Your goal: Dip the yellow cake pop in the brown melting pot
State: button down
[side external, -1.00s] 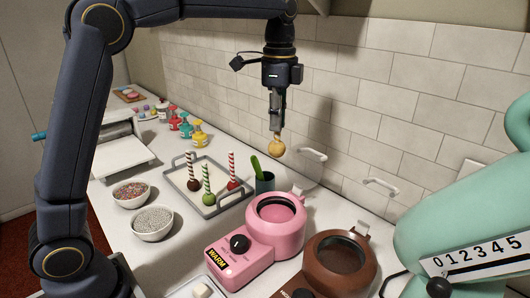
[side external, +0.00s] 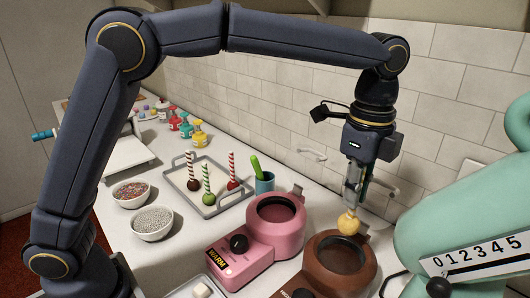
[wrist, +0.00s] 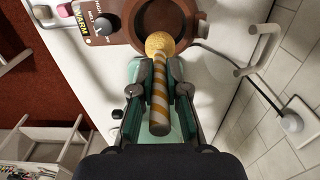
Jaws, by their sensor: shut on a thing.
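The yellow cake pop (side external: 348,223) hangs ball-down from my gripper (side external: 354,192). In the wrist view its yellow ball (wrist: 160,45) sits beyond the fingertips, and its striped stick (wrist: 159,105) lies between the fingers of my gripper (wrist: 160,75), which is shut on it. The brown melting pot (side external: 319,259) stands at the front right in the side view, its dark opening uppermost. The ball is above the pot's back rim there, and it overlaps the rim in the wrist view (wrist: 200,27). I cannot tell whether they touch.
A pink melting pot (side external: 275,240) stands left of the brown one. Behind it are a blue cup (side external: 265,183) and a tray (side external: 180,178) with several cake pops. Two bowls of sprinkles (side external: 152,223) are at left. A large mint-green machine (side external: 455,225) stands close at right.

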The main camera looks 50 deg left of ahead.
aim_at(349, 216)
jog(key=shift+f, duration=6)
jog(key=shift+f, duration=0.1)
jog(key=shift+f, duration=0.5)
jog(key=shift+r, duration=0.1)
jog(key=shift+r, duration=3.05)
